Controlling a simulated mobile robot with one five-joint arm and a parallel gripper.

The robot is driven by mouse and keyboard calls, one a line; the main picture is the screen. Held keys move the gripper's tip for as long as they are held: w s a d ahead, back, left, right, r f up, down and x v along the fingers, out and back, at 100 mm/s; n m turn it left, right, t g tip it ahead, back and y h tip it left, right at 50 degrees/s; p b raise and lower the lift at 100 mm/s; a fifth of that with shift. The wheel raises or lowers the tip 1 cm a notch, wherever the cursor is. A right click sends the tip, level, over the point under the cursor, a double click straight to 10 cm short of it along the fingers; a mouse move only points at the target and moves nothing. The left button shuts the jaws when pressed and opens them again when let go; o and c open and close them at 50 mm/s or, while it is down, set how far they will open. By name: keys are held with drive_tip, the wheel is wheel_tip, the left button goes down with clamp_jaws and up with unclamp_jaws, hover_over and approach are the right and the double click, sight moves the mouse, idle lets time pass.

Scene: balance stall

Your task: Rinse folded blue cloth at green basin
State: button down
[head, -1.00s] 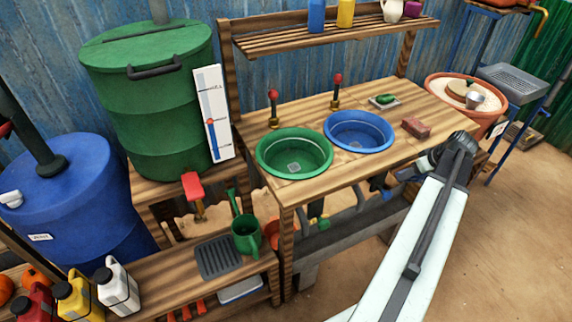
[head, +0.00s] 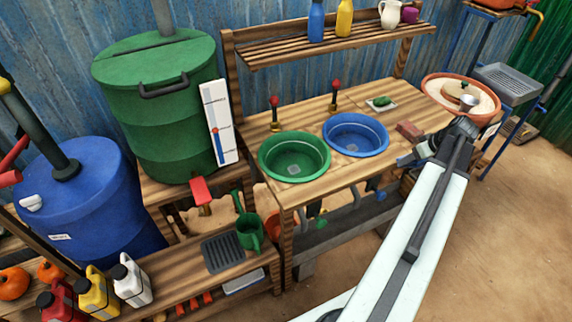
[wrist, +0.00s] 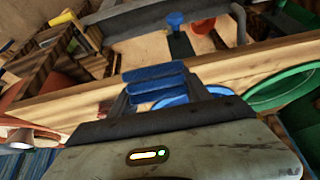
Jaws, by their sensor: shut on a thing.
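The green basin (head: 318,174) is set in the wooden wash bench, beside the blue basin (head: 381,151). It also shows at the right of the wrist view (wrist: 285,92). My gripper (head: 408,160) is near the bench's front edge, right of both basins, apart from the green one. In the wrist view my gripper (wrist: 155,84) is shut on the folded blue cloth (wrist: 153,73), which shows as blue layers between the fingers. My arm partly hides the cloth in the head view, and I cannot make out its outline there.
Two red-topped taps (head: 335,84) stand behind the basins. A brick (head: 409,131) and a green soap on a dish (head: 380,101) lie to the right. A terracotta bowl (head: 432,88) stands beyond. A green barrel (head: 160,130) and a green watering can (head: 250,231) are at left.

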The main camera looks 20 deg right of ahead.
drive_tip(key=shift+r+p, duration=2.2)
drive_tip(key=shift+r, duration=0.35)
wheel_tip(320, 180, up, 4)
drive_tip(key=p, duration=0.4)
drive_tip(key=shift+r, duration=0.1)
drive_tip(key=shift+s+d, duration=0.1)
drive_tip(key=shift+s, duration=0.05)
idle(0.3)
